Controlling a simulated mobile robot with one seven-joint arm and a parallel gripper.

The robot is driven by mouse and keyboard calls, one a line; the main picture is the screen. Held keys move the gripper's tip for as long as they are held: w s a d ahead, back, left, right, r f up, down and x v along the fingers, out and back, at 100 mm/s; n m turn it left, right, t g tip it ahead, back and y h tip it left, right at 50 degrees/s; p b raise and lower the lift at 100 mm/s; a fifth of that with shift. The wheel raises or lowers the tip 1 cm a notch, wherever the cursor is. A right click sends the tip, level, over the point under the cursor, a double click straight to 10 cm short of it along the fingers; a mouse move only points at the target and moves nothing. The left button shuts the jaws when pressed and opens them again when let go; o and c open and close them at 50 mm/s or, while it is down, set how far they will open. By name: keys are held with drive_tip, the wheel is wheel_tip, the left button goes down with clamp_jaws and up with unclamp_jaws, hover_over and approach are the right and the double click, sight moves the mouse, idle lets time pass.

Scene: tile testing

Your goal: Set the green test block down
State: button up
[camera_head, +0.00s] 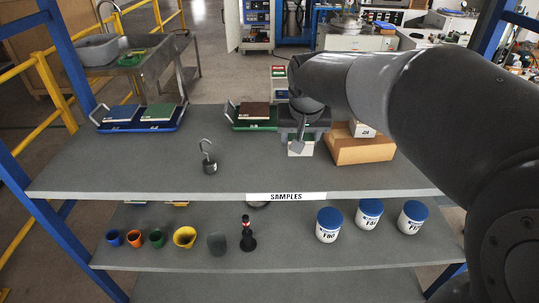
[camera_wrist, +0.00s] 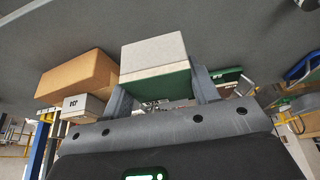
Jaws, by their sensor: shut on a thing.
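The green test block (camera_wrist: 154,55) is a pale grey block with a green layer at its gripper end. My gripper (camera_wrist: 161,92) is shut on it, with one finger on each side. In the head view my gripper (camera_head: 303,130) points down over the upper shelf, right of centre, and the block (camera_head: 300,149) shows pale below it. My wrist and arm hide part of the gripper. The grey upper shelf (camera_head: 150,175) lies under the block. I cannot tell whether the block touches the shelf or hangs just above it.
A tan box (camera_head: 360,152) with a small white block (camera_head: 362,129) stands close right of my gripper. Another tray (camera_head: 112,131) and a hooked weight (camera_head: 209,166) stand farther left. The shelf's front middle is clear.

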hover_over(270, 166)
drive_tip(key=s, duration=0.2)
drive_tip(key=f, duration=0.4)
drive_tip(key=shift+w+f, duration=0.1)
drive_tip(key=shift+w, duration=0.15)
drive_tip(key=shift+f, duration=2.05)
drive_tip(key=shift+f, duration=0.2)
drive_tip(key=o, duration=1.2)
drive_tip(key=shift+o, duration=0.2)
